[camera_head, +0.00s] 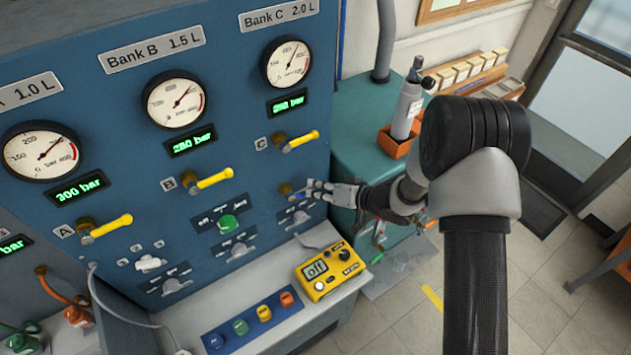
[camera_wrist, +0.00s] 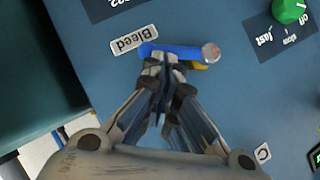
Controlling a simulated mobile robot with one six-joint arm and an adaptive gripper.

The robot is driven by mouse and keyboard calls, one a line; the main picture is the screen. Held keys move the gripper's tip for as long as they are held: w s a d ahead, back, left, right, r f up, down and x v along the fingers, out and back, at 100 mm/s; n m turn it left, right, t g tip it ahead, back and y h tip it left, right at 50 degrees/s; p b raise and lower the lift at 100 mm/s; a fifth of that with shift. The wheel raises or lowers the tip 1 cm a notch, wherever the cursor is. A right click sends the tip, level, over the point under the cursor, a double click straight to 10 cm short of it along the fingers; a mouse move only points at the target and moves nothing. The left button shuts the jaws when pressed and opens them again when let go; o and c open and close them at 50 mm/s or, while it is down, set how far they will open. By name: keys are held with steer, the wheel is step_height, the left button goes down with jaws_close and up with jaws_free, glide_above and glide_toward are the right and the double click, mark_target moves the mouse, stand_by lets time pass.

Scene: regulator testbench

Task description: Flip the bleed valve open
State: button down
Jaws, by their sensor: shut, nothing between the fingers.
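The bleed valve has a blue lever (camera_wrist: 183,51) with a round metallic end, beside an upside-down "Bleed" label (camera_wrist: 134,40) in the wrist view. A bit of brass or yellow shows behind the lever. In the head view the valve's brass part (camera_head: 285,188) shows low on the blue panel, below valve C; its lever is largely hidden by my fingers. My gripper (camera_wrist: 164,62) is shut and empty, its fingertips at the lever's edge near the label end. I cannot tell whether they touch it. My gripper also shows in the head view (camera_head: 318,189).
Yellow-handled valves A (camera_head: 106,228), B (camera_head: 208,180) and C (camera_head: 296,142) stick out of the panel. A green knob (camera_head: 228,222) sits lower left of my gripper. A yellow meter (camera_head: 328,270) stands on the ledge below. A green cabinet (camera_head: 365,165) stands right of the panel.

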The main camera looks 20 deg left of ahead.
steer(key=f+m+y+b, duration=0.1)
steer(key=m, duration=0.1)
steer(key=s+a+f+m+g+y+b, duration=0.1)
steer(key=f+m+y+b, duration=0.3)
steer(key=shift+s+a+f+g, duration=0.2)
steer(key=shift+s+f+g, duration=0.1)
steer(key=shift+g, duration=0.1)
stand_by(0.7)
steer(key=shift+s+a+f+b, duration=0.1)
steer(key=shift+s+a+b, duration=0.05)
steer(key=shift+b, duration=0.3)
stand_by(0.5)
stand_by(0.4)
